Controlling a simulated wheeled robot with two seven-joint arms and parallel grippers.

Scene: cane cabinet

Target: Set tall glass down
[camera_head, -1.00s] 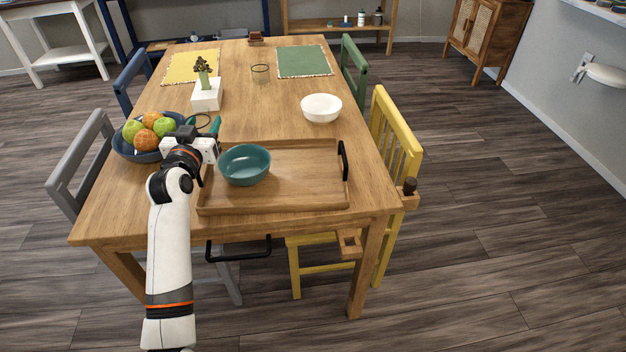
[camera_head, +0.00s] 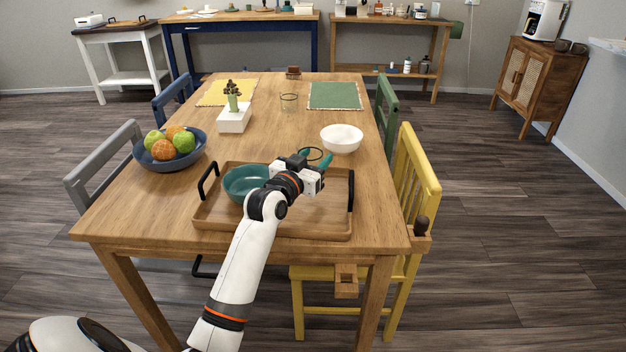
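A teal bowl (camera_head: 238,182) sits in the tray's left part, partly covered by my arm. My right gripper is not in view.
A white bowl (camera_head: 341,139) stands just behind the tray. A fruit bowl (camera_head: 161,163) is at the left. The tray's right part looks clear.

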